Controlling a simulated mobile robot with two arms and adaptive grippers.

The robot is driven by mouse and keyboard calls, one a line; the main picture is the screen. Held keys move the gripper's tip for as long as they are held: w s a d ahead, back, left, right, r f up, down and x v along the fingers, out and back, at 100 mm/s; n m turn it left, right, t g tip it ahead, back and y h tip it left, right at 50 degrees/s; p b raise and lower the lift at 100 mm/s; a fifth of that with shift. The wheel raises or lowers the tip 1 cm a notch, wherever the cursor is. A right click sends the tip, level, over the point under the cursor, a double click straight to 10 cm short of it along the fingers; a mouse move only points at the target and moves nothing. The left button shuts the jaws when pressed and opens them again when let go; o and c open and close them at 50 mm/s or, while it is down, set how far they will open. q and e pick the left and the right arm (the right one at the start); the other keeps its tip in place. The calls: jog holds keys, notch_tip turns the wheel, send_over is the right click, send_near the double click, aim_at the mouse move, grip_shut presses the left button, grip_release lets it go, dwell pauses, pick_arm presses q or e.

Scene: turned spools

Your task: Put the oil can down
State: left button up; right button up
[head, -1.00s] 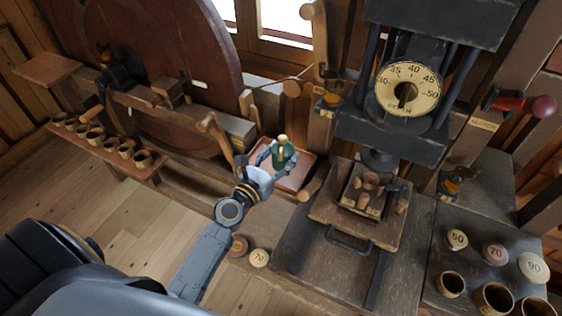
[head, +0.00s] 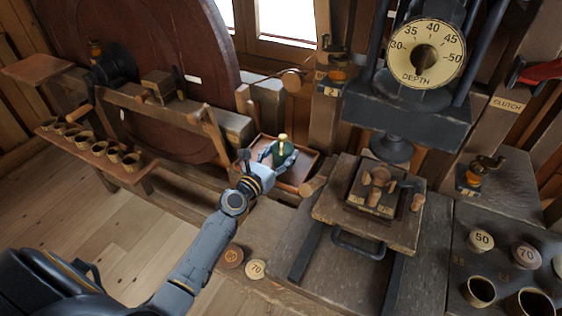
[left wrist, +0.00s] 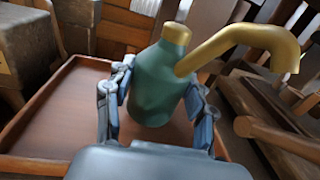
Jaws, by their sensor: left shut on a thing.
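The oil can (head: 284,155) is a green bottle with a brass cap, at the middle of the head view. My left gripper (head: 277,155) is shut around its body. In the left wrist view the oil can (left wrist: 156,85) stands upright between the two fingers of my left gripper (left wrist: 152,100), and its curved brass spout points right. A shallow reddish-brown tray (head: 300,178) lies behind and under the can; the tray (left wrist: 60,105) also shows in the left wrist view. I cannot tell whether the can's base touches the tray. My right gripper is not in view.
A wooden lever (head: 214,128) stands left of the tray. A press with a depth dial (head: 426,53) and a wooden block holding small pegs (head: 378,187) is at right. Several cups (head: 131,162) stand on a shelf at left. Round numbered discs (head: 481,240) lie at lower right.

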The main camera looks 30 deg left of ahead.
pick_arm(q)
jog(key=shift+f, duration=0.1)
jog(key=shift+f, duration=0.2)
jog(key=o, duration=1.2)
jog(key=shift+c, duration=0.2)
jog(key=shift+r, duration=0.1)
